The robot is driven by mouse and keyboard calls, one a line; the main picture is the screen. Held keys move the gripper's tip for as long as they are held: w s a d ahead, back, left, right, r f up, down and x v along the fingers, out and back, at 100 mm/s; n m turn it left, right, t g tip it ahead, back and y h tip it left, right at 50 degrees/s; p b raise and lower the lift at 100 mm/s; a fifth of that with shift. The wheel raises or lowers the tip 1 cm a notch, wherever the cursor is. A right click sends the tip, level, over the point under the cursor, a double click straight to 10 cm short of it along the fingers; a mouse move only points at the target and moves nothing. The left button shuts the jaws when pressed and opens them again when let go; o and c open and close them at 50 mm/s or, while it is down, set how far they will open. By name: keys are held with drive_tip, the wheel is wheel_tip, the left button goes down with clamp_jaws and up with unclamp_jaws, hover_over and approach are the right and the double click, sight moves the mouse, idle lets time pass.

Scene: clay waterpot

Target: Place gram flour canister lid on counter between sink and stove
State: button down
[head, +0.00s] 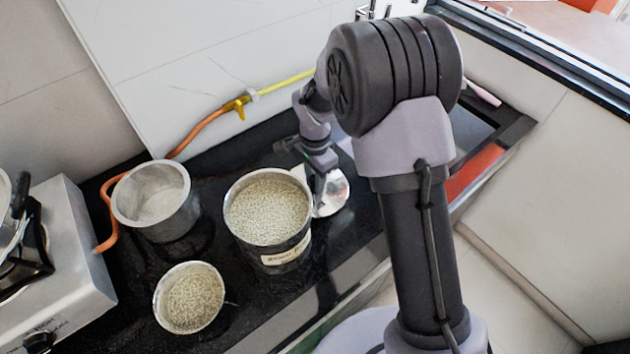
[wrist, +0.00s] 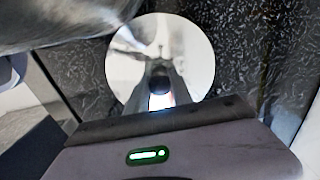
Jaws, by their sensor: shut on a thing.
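The round shiny metal lid (head: 335,190) is at the right side of the labelled canister (head: 267,212), low over the black counter (head: 215,235). My gripper (head: 317,185) points down and is shut on the lid. In the wrist view the lid (wrist: 190,45) is a bright mirror-like disc, with my gripper (wrist: 160,85) at its near part and dark counter behind it. I cannot tell whether the lid touches the counter. The canister is open and full of pale grains.
A metal pot (head: 155,200) and a small bowl of grains (head: 189,298) stand left of the canister. The stove (head: 60,260) is at far left. An orange gas hose (head: 108,215) runs along the wall. The sink area (head: 470,135) is at right, partly behind my arm.

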drive_tip(key=c, duration=1.1)
unclamp_jaws()
